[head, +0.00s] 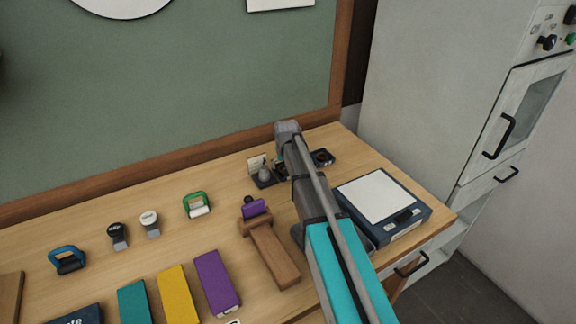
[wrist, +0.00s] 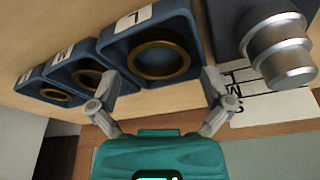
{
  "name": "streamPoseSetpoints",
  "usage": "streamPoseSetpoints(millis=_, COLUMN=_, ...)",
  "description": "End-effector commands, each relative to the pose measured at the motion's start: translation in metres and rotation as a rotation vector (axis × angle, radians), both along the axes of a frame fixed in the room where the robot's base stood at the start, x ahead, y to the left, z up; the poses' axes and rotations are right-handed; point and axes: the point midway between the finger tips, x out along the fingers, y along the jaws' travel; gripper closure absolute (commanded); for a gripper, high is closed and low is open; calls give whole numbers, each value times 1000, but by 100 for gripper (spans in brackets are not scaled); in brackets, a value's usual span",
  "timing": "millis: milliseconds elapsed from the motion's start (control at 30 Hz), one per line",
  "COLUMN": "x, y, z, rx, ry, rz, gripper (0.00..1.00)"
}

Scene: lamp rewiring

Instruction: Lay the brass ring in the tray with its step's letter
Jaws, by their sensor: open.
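The brass ring (wrist: 136,62) lies in the largest-looking blue tray (wrist: 197,48) in the wrist view, and it looks flat. That tray's white label (wrist: 133,18) bears a mark like an L, seen at an angle. Two more blue trays stand beside it to the left, each with a darker ring-like shape inside, one in the middle tray (wrist: 84,60) and one in the far-left tray (wrist: 30,78). My gripper (wrist: 160,78) is open, its fingers apart on either side of the ring's tray, holding nothing visible. In the head view my arm hides the gripper and ring.
A stepped silver cylinder (wrist: 280,45) on a dark base stands right of the trays, by white lettered cards (wrist: 270,107). In the head view, a blue box with a white top (head: 375,197) sits right of my arm. Coloured blocks, including a purple one (head: 216,282), lie left.

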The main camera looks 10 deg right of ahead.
Motion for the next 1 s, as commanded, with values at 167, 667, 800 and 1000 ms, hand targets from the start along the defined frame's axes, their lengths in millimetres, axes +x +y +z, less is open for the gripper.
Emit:
streamPoseSetpoints(millis=167, x=-2, y=0, z=16, rx=0, ry=-1, rz=0, gripper=0)
streamPoseSetpoints(millis=667, x=-14, y=1, z=58, rx=0, ry=-1, rz=-1, gripper=0)
streamPoseSetpoints(millis=800, x=-17, y=1, z=69, rx=0, ry=-1, rz=-1, gripper=0)
streamPoseSetpoints(millis=1000, x=-22, y=1, z=86, rx=0, ry=-1, rz=-1, gripper=0)
